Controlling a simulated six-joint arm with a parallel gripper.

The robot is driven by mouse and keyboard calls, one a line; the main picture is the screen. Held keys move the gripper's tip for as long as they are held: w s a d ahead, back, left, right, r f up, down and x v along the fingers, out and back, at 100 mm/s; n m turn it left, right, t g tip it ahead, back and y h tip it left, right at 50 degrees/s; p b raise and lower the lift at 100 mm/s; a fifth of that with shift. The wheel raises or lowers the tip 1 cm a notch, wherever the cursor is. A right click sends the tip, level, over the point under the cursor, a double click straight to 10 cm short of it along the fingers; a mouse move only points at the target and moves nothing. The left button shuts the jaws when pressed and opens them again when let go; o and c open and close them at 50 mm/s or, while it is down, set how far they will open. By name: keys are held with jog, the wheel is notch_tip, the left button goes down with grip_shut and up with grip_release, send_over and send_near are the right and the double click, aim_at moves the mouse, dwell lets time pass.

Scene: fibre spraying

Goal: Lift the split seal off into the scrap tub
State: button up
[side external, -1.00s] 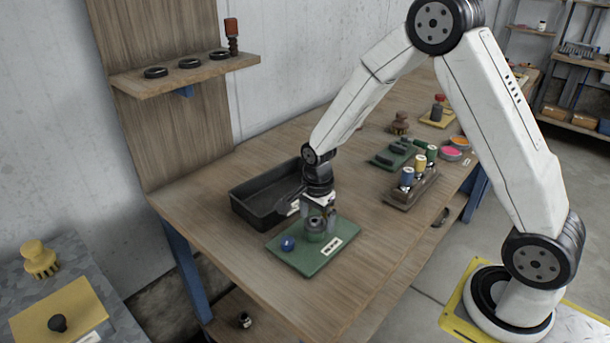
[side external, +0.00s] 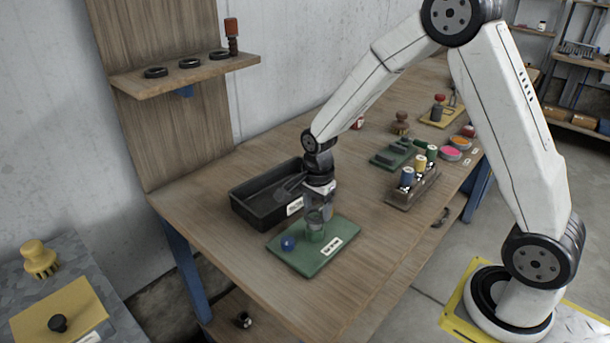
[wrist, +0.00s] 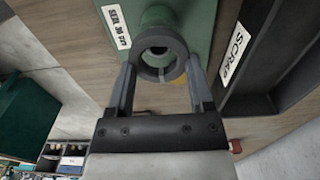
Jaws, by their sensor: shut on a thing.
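The split seal is a dark grey ring (wrist: 160,55) with a gap showing at its lower edge in the wrist view. My gripper (wrist: 161,80) is shut on it, one finger on each side. In the side view my gripper (side external: 316,208) holds the ring at or just above the top of the green post (side external: 315,234). I cannot tell whether the ring is still around the post. The post stands on a green plate (side external: 316,262) with a white label (wrist: 116,27). The black scrap tub (side external: 262,214) stands just behind the plate, and its SCRAP label (wrist: 232,55) shows in the wrist view.
A blue knob (side external: 288,243) sits on the plate, left of the post. A rack of coloured spools (side external: 412,190) and a green block tray (side external: 392,155) stand to the right. A wall shelf (side external: 185,74) bears several black rings. The bench front is clear.

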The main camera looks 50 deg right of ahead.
jog(key=s+r, duration=1)
jog(key=s, duration=0.4)
jog(key=shift+a, duration=0.35)
dwell(0.4)
jog(key=w+d+f, duration=0.1)
jog(key=w+d, duration=0.1)
jog(key=w, duration=0.6)
jog(key=w+d+f, duration=0.2)
jog(key=w, duration=0.6)
jog(key=shift+w+d+f+m, duration=0.3)
jog(key=shift+w+d+m, duration=0.05)
jog(key=shift+m, duration=0.05)
